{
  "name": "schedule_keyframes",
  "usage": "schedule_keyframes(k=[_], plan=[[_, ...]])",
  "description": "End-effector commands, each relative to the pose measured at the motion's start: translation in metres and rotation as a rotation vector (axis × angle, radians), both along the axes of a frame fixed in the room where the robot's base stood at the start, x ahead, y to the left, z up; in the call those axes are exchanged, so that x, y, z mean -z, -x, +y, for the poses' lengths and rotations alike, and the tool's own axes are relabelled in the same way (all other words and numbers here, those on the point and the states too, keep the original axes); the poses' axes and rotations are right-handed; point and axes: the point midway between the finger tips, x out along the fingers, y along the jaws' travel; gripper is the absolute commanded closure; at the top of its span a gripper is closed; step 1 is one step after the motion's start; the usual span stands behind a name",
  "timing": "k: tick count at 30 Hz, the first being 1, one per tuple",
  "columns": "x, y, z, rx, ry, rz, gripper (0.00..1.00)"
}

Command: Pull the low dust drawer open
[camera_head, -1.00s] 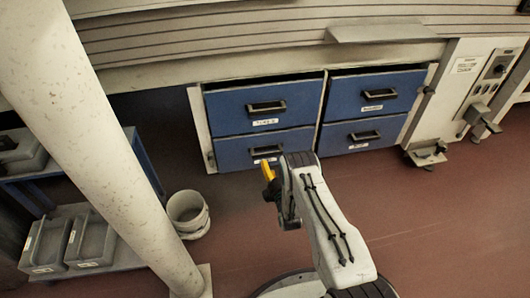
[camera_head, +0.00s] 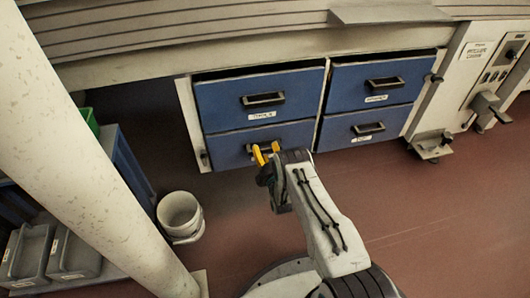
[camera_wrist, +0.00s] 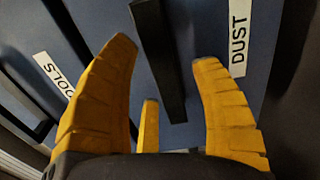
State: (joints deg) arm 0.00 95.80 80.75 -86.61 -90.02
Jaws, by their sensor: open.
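The dust drawer (camera_head: 225,150) is the blue lower left one of the drawers under the machine, and its front looks shut. Its dark bar handle (camera_wrist: 160,65) shows in the wrist view, with the white DUST label (camera_wrist: 239,38) on its right. In the head view my gripper (camera_head: 265,154) is in front of this handle and hides part of it and the label. The yellow fingers are spread open; in the wrist view my gripper (camera_wrist: 165,55) has a finger on each side of the handle. I cannot tell whether any finger touches it.
The upper left drawer (camera_head: 225,97) sits above, with two more blue drawers on the right, the lower one here (camera_head: 340,132). A pale column (camera_head: 85,150), a white bucket (camera_head: 180,213) and a blue cart stand left. The red floor in front is clear.

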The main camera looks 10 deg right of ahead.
Motion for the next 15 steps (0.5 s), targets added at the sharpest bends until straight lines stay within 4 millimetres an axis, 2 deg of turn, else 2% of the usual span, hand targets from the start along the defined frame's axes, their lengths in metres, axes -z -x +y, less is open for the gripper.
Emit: schedule_keyframes(k=[5,14,15], plan=[[0.0002,-0.0070,0.0000,0.000,0.000,0.000,0.42],[-0.0004,-0.0077,0.0000,0.000,0.000,0.001,0.40],[-0.0004,-0.0077,0.0000,0.000,0.000,0.001,0.44]])
